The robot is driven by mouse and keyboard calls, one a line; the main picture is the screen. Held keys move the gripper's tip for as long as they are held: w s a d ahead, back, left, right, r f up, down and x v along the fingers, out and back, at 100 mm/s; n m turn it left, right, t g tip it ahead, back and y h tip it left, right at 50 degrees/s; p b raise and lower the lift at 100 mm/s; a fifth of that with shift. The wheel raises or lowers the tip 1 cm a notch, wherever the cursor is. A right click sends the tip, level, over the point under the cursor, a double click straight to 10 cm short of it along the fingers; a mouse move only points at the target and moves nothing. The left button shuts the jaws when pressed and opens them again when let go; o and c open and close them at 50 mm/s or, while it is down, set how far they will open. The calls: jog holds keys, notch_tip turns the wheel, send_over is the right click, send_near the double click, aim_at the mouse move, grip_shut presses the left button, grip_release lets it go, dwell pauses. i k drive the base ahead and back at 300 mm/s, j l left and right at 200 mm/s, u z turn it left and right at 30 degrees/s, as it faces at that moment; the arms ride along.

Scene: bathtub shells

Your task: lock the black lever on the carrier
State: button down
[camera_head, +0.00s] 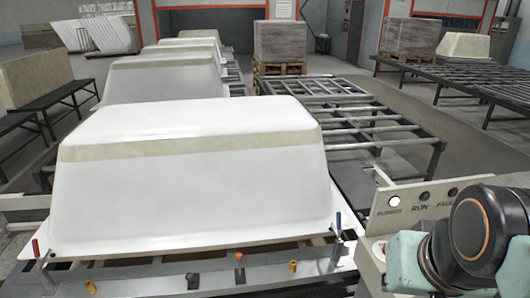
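A white bathtub shell (190,190) lies upside down on the grey metal carrier (225,282), with a beige band across it. Along the carrier's near edge, a small black lever (192,281) stands left of an orange-topped dark one (240,262). I cannot tell its lock position at this size. A red-handled clamp (36,248) is at the shell's left corner and a blue-handled one (338,222) at its right corner. My gripper is not in view; only teal and black links of my arm show at the lower right.
Yellow-orange pegs (293,267) stand on the carrier's near edge. A beige panel (420,205) with POWER and RUN lights is beside my arm at right. More shells (165,78) line up behind. An empty roller frame (345,110) lies behind right.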

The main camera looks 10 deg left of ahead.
aim_at(190, 277)
jog(key=u, duration=1.5)
jog(key=j+z, duration=0.15)
jog(key=j, duration=0.15)
jog(key=k+j+z, duration=0.15)
jog(key=j, duration=0.2)
jog(key=l+u, duration=0.45)
jog(key=l, duration=0.55)
jog(key=i+u, duration=0.2)
